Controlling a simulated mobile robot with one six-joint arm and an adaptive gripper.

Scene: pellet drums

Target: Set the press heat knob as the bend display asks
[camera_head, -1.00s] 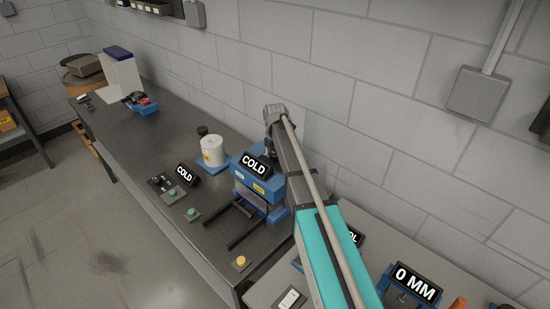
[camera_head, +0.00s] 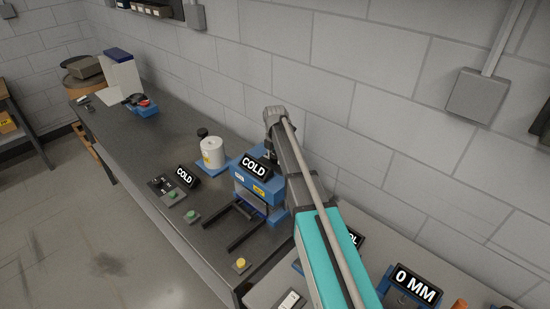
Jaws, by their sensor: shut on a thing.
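The blue press (camera_head: 262,183) stands on the dark bench with a display reading COLD (camera_head: 253,166) on its top. My gripper (camera_head: 269,155) points down at the top of the press, just behind that display. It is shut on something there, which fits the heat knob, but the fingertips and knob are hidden. A second display (camera_head: 185,175) reading COLD stands on the bench to the left. At lower right a display reads 0 MM (camera_head: 414,286). Another display (camera_head: 351,238) is mostly covered by my arm, with only "OL" showing. I cannot tell which one is the bend display.
A white cylinder (camera_head: 212,152) on a blue base stands left of the press. Green buttons (camera_head: 191,216) and a yellow button (camera_head: 241,263) lie toward the bench front. The wall (camera_head: 400,130) is close behind my arm. The bench middle, further left, is fairly clear.

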